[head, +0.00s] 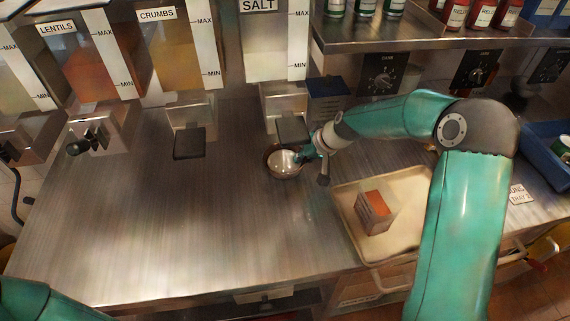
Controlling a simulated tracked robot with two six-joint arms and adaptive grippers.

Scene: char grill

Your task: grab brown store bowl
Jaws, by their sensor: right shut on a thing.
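A small round bowl (284,162), brown on the outside with a shiny metallic inside, is at the back of the steel counter, just below the salt dispenser's spout. My right gripper (305,153) is shut on the bowl's right rim. The gripper's fingers are small and partly hidden at the rim. I cannot tell whether the bowl touches the counter. Of my left arm only a teal piece shows at the bottom left corner; its gripper is out of view.
Dispensers labelled lentils (80,55), crumbs (170,50) and salt (265,40) line the back. A bottle shelf (400,38) stands behind. The counter's left and middle (170,220) are clear.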

